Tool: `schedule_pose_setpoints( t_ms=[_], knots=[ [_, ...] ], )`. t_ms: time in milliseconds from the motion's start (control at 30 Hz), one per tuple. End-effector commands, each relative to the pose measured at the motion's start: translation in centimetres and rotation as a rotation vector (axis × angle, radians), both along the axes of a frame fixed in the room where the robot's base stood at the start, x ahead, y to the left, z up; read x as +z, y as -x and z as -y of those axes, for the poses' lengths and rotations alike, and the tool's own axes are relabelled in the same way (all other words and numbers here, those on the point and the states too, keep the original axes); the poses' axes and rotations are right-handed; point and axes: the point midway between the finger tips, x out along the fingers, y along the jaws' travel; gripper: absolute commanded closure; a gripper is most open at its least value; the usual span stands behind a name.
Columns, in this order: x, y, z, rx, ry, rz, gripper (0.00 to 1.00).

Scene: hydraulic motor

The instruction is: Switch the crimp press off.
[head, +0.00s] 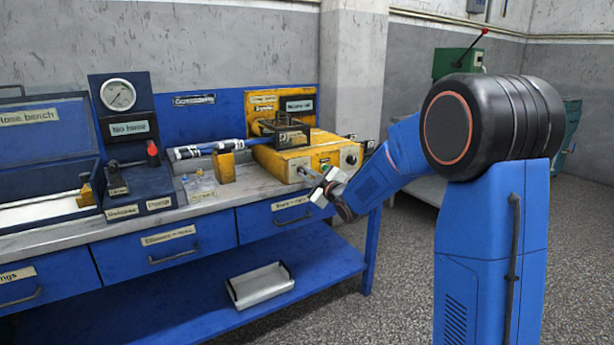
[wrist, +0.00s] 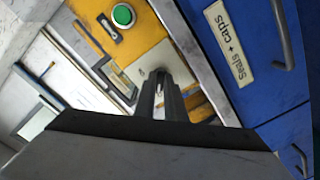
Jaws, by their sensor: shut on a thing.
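The crimp press (head: 283,160) is a yellow machine at the right end of the workbench, with a dark metal frame on top. Its yellow front also shows in the wrist view (wrist: 152,55). A round green button (wrist: 123,15) sits on that front, left of my gripper in the wrist view. My gripper (head: 309,172) is at the press's front face. In the wrist view its fingertips (wrist: 163,78) are close together over a pale plate (wrist: 147,88). They are shut on a small part there, probably a switch; the fingers hide most of it.
A black-and-white hose (head: 208,149) runs into the press from the left. A gauge panel (head: 121,100) marked "No hose" stands further left. A drawer labelled "Seals + caps" (wrist: 230,45) lies below the press. A metal tray (head: 260,286) rests on the lower shelf.

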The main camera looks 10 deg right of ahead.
Motion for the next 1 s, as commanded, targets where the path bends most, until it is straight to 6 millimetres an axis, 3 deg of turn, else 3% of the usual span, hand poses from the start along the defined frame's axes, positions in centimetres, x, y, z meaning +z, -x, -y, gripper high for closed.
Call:
schedule_pose_setpoints(
  t_ms=[300, 333, 400, 767, 1000],
  knots=[
    [0.0, 0.0, 0.0, 0.001, 0.002, 0.000, 1.00],
    [0.0, 0.0, 0.0, 0.001, 0.002, 0.000, 0.83],
    [0.0, 0.0, 0.0, 0.001, 0.001, 0.000, 0.71],
    [0.0, 0.3, 0.1, 0.000, 0.001, 0.000, 0.71],
    [0.0, 3.5, 1.2, -0.002, 0.001, 0.000, 0.71]
  ],
)
